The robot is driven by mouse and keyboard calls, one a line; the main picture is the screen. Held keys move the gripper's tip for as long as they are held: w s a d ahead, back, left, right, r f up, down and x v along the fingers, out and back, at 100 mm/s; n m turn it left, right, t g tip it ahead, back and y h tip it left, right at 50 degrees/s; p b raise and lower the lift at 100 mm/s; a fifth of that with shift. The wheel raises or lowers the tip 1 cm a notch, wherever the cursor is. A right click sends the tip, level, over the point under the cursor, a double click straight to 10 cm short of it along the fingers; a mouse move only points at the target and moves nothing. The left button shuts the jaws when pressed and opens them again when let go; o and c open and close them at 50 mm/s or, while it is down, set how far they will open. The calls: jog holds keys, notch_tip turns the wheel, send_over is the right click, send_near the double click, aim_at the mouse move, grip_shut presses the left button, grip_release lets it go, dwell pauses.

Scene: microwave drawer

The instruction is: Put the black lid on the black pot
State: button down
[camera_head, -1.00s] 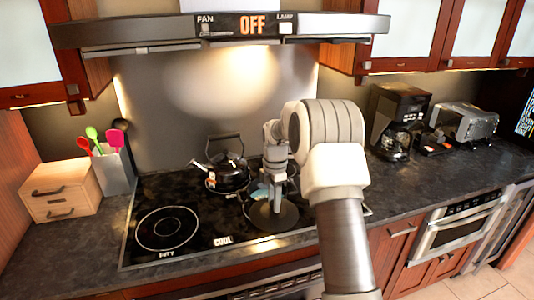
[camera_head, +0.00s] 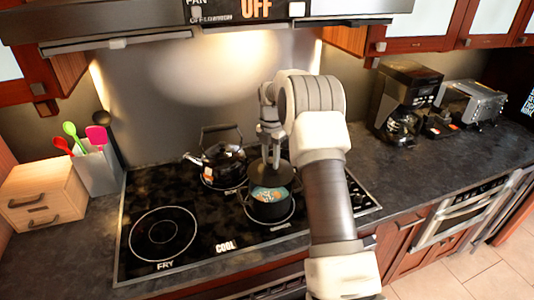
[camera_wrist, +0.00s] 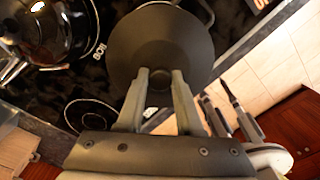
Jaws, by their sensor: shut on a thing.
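The black pot (camera_head: 270,209) stands on the front right burner of the cooktop, with blue and orange contents showing at its top. My gripper (camera_head: 270,150) is shut on the knob of the round black lid (camera_head: 270,175). The lid is in the air above the pot and shows over its back part; the front of the opening is uncovered. In the wrist view my gripper (camera_wrist: 160,82) has its fingers around the knob, and the lid (camera_wrist: 158,40) hides most of what lies behind it. A curved handle shows past the lid's edge there.
A black kettle (camera_head: 220,160) stands close by on the left back burner; it also shows in the wrist view (camera_wrist: 40,35). The front left burner (camera_head: 163,233) is bare. A utensil holder (camera_head: 98,170) and wooden box (camera_head: 42,195) stand left, a coffee maker (camera_head: 402,105) right.

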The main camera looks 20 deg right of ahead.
aim_at(270, 168)
jog(key=shift+w, duration=0.15)
dwell(0.4)
jog(key=shift+f+b, duration=1.7)
jog(key=shift+f, duration=1.15)
jog(key=shift+f+b, duration=0.3)
jog(key=shift+f, duration=0.2)
grip_release()
dwell(0.6)
jog(key=shift+r, duration=0.1)
jog(key=shift+r+p, duration=2.2)
jog(key=shift+r, duration=1.2)
